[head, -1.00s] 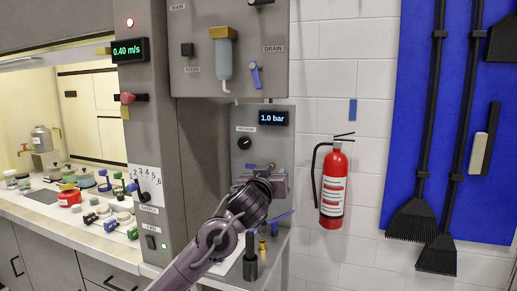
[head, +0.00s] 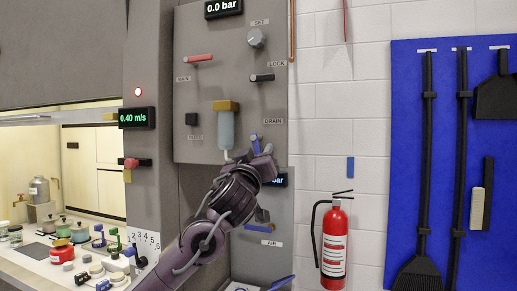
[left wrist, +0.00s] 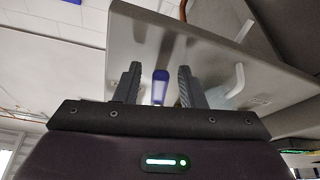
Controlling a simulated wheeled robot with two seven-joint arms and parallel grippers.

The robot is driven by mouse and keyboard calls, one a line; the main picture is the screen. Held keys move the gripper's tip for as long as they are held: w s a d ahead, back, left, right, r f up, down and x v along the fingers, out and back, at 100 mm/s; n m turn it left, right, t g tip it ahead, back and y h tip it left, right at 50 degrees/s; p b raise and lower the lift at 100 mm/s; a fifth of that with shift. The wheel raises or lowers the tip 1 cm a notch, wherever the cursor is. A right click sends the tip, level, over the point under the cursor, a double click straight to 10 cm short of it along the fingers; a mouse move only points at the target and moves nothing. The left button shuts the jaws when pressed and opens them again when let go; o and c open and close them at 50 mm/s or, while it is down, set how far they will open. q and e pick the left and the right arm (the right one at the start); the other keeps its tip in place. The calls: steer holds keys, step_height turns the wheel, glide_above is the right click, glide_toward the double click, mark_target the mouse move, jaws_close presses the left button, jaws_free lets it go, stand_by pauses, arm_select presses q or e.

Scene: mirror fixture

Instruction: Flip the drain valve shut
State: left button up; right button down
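The drain valve (head: 256,145) is a small blue lever below the DRAIN label on the grey panel. Its upper part shows; my left gripper hides its lower part in the head view. My left gripper (head: 264,160) is right at the lever, in front of the panel's lower edge. In the left wrist view the blue lever (left wrist: 160,87) shows between the two dark fingers of my left gripper (left wrist: 160,85), with a gap on each side. The fingers are apart and hold nothing. My right gripper is in neither view.
A blue-grey filter bowl (head: 226,130) with a pale spout hangs just left of the valve. Above are a red MAIN lever (head: 200,57), a black LOCK handle (head: 263,77) and a SET knob (head: 256,38). A fire extinguisher (head: 335,243) hangs at right.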

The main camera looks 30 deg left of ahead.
arm_select(q)
steer(key=shift+w, duration=0.1)
jaws_close()
steer(key=shift+a+f+m+t+h+b, duration=0.15)
steer(key=shift+m+h+b, duration=0.15)
steer(key=shift+m, duration=0.3)
steer(key=shift+a+m+t+h+b, duration=0.15)
steer(key=shift+m+h, duration=0.25)
steer(key=shift+m, duration=0.2)
steer(key=shift+a+m+h, duration=0.2)
steer(key=shift+m+h, duration=0.4)
steer(key=shift+m, duration=0.6)
jaws_free()
